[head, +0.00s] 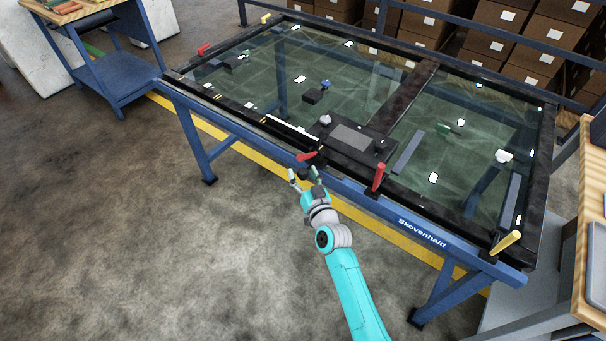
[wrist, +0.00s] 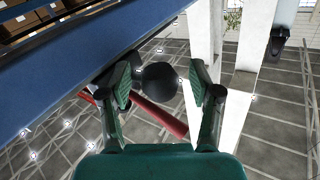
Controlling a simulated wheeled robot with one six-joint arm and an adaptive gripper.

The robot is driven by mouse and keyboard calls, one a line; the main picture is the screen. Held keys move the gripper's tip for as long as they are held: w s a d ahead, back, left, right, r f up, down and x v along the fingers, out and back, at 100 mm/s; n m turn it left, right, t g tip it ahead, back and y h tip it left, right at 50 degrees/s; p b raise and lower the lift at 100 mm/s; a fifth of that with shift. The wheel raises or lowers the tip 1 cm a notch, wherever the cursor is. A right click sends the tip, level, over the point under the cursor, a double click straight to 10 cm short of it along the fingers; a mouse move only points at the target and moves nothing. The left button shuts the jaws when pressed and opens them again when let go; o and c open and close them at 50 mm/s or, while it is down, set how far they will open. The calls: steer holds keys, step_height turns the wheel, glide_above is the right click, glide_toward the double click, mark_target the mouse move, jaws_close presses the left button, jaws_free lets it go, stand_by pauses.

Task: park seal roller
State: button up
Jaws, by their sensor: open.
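My gripper (head: 302,173) is open just in front of the table's near rail. A red handle (head: 307,156) lies beyond its fingertips at the near edge. In the wrist view the red handle (wrist: 160,116) runs slantwise behind the fingers, and a dark round end (wrist: 157,82) shows between them. No grip on either is visible. I cannot tell for sure whether this red and black piece is the seal roller. A dark carriage (head: 350,138) with a grey plate and a pale knob sits on the table just beyond; no parking place is clearly marked.
The glass-topped table (head: 405,215) has a dark frame and blue rail. A red upright handle (head: 378,177) stands right of my gripper, and a yellow handle (head: 507,242) at the near right corner. A blue trolley (head: 122,82) stands far left. The floor at left is clear.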

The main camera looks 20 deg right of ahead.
steer(key=shift+w, duration=0.1)
jaws_close()
stand_by(0.3)
